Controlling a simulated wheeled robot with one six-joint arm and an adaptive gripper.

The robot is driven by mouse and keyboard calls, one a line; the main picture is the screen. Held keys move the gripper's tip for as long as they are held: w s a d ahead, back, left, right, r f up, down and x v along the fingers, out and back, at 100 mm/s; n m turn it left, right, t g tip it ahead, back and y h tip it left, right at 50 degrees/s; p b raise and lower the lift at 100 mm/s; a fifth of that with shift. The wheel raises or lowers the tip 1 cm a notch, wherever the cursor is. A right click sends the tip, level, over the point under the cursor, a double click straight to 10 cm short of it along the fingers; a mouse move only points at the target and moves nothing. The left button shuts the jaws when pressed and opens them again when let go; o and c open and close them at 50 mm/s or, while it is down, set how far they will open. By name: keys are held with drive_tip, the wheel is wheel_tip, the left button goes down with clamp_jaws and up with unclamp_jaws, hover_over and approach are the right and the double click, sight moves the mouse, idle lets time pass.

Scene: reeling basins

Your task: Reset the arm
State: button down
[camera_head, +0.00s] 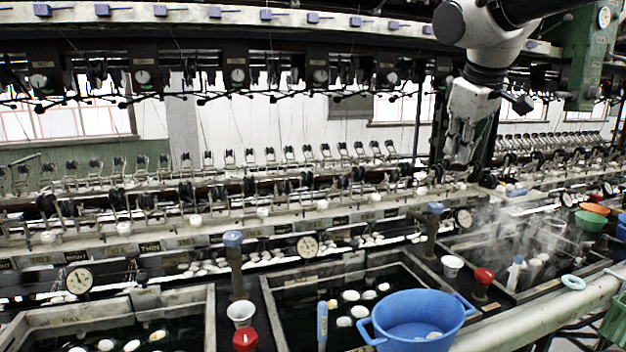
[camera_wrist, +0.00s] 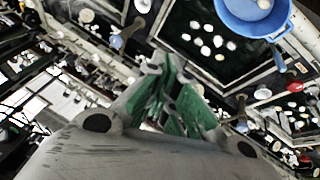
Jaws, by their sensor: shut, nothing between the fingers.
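My arm hangs down from the top right of the head view. My gripper (camera_head: 460,150) points downward in the air in front of the reeling machine, above and behind the basins. In the wrist view my gripper (camera_wrist: 178,85) shows green inner finger pads, and its fingers are shut with nothing held. It touches nothing that I can see.
A blue two-handled basin (camera_head: 415,318) holds a few white cocoons and stands at the front of the middle reeling basin (camera_head: 268,318). White cups (camera_head: 241,313), red-topped valves (camera_head: 484,276) and blue-topped posts (camera_head: 233,240) stand along the edges. Steam rises over the right basin.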

drive_tip(key=s+d+f+m, duration=0.3)
drive_tip(key=s+d+f, duration=0.1)
drive_tip(key=s+f, duration=0.3)
drive_tip(key=s+d+f+m+g, duration=0.1)
drive_tip(key=s+d+f+m, duration=0.2)
drive_tip(key=s+f, duration=0.3)
drive_tip(key=s+d, duration=0.1)
drive_tip(key=s, duration=0.3)
drive_tip(key=shift+s+d+f+y, duration=0.15)
drive_tip(key=shift+s+f+y, duration=0.25)
